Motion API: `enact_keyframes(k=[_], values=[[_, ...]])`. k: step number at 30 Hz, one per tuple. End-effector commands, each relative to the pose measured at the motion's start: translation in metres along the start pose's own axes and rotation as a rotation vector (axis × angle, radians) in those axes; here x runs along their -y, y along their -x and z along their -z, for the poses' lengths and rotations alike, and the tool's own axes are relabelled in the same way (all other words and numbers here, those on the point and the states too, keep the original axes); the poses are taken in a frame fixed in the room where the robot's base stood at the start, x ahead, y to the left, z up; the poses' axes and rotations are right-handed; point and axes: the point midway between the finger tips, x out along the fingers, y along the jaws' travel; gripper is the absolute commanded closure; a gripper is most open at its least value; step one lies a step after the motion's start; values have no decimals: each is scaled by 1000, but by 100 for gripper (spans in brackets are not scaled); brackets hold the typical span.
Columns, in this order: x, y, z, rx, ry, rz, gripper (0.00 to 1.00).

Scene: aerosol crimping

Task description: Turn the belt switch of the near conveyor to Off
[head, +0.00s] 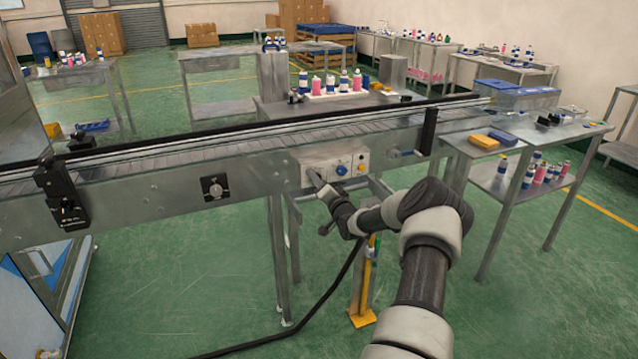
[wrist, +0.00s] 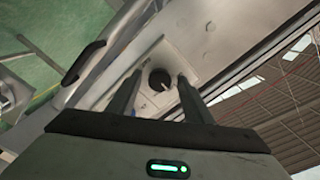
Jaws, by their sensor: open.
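The near conveyor (head: 140,193) crosses the head view from left to right. A pale control box (head: 349,158) is on its front side, with a blue knob (head: 341,170) and an orange button (head: 361,168). In the wrist view, a round black switch (wrist: 160,81) with a white pointer mark sits on the pale panel. My open gripper (wrist: 160,76) has one finger on each side of it. Whether the fingers touch it I cannot tell.
A black square plate with a round knob (head: 215,188) is on the conveyor side further left. A black bracket (head: 60,195) stands at the far left. A steel table (head: 560,134) with yellow and blue boxes is at the right. A yellow post (head: 365,290) stands below the box.

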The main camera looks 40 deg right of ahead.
Motion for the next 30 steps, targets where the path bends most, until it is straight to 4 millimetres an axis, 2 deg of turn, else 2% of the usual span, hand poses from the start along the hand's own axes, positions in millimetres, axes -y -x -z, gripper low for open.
enact_keyframes(k=[3, 9, 11, 20, 30], values=[[0, 0, 0, 0, 0, 0, 54], [0, 0, 0, 0, 0, 0, 88], [0, 0, 0, 0, 0, 1, 95], [0, 0, -2, 0, 41, 2, 95], [-3, 0, -4, 0, 267, 3, 95]])
